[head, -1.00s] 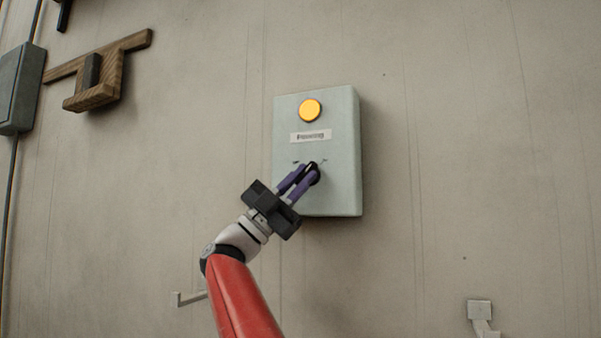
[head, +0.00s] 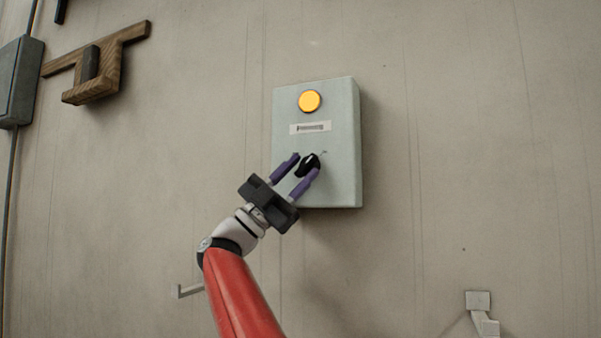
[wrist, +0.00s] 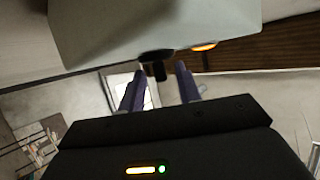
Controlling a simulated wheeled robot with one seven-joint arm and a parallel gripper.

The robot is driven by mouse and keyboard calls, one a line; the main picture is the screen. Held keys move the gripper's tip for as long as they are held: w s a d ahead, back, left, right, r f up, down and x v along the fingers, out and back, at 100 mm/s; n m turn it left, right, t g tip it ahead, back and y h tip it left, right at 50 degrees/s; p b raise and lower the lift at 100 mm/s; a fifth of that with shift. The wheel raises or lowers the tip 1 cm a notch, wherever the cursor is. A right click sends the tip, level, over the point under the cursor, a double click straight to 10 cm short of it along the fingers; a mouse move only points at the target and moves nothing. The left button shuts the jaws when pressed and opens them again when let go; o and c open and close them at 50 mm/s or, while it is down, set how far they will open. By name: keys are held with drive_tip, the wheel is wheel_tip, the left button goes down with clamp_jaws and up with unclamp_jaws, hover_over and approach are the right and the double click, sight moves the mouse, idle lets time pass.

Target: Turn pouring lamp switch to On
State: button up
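The pale grey-green switch box (head: 342,145) is on the wall in the head view. Its round lamp (head: 310,101) near the top glows yellow-orange, above a small label (head: 310,128). The black rotary switch (head: 308,165) sits below, its handle tilted towards the upper right. My gripper (head: 304,166) is open, with its purple fingers spread on either side of the switch and apart from it. In the wrist view the fingers (wrist: 161,87) are also spread, and the dark knob (wrist: 158,68) shows near their tips, with the box (wrist: 150,28) above.
A wooden bracket (head: 100,65) and a dark grey box (head: 16,85) are on the wall at the left. A metal bracket (head: 479,301) is at the lower right. The wall around the switch box is clear.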

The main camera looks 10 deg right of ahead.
drive_tip(key=b+v, duration=0.2)
drive_tip(key=v, duration=0.5)
idle(0.3)
